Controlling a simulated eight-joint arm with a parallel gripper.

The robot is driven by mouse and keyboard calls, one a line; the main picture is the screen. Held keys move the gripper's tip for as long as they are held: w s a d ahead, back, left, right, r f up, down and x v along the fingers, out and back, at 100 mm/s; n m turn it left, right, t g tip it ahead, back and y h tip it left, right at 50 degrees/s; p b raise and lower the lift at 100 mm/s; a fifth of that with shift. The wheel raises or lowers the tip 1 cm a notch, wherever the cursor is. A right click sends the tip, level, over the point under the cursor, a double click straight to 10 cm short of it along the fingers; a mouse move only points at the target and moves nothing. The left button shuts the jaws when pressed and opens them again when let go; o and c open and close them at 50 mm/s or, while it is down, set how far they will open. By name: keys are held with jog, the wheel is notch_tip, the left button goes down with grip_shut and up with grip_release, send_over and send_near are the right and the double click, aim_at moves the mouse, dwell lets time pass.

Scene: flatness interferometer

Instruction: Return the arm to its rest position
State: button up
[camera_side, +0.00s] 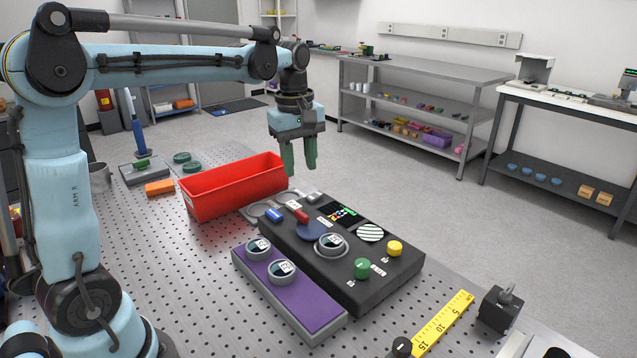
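My gripper (299,172) hangs from the blue arm with its two green fingers pointing down. A gap shows between the fingers, and I see nothing held in it. It is in the air near the right end of the red bin (205,204), behind the black instrument (335,287) in the picture. The instrument carries a small screen with coloured marks, a striped disc (370,232), a round dial (330,245), a green knob (362,267) and a yellow knob (395,248). The arm is stretched out to the right over the table.
A purple block (315,311) with two dials stands before the instrument. A yellow ruler (442,322) and black clamp (499,308) lie front right. An orange block (159,188) and green discs (191,167) sit left of the bin. The perforated table (185,275) is bare at front left.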

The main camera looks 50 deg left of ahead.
jog(key=s+d+f+m+t, duration=0.5)
jog(key=s+d+m, duration=0.4)
jog(key=m, duration=0.6)
jog(key=shift+s+d+f+m+t, duration=0.35)
jog(key=shift+s+t, duration=0.35)
jog(key=shift+s, duration=0.5)
